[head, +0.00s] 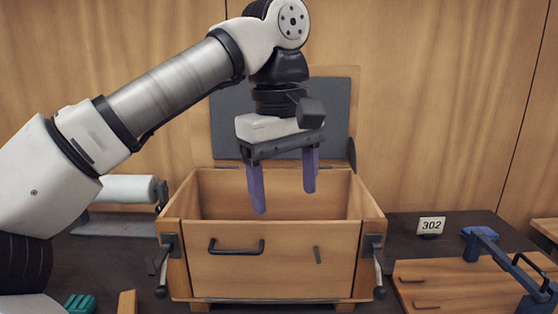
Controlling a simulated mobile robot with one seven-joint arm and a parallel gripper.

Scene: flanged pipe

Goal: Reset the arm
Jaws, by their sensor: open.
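My gripper (284,196) hangs pointing down over a wooden box (276,271) with an open top. Its two purple fingers are apart and nothing shows between them. The fingertips appear in front of the box's back inner wall; how deep they reach cannot be told from this one view. My arm comes in from the left and bends down at the top. The inside floor of the box is hidden by its front wall.
A dark grey panel (337,120) stands behind the box. A white roll (128,189) lies at left. A "302" sign (431,226) and a wooden board (450,288) with a blue-ended clamp (482,234) are at right. A green block (80,304) sits at front left.

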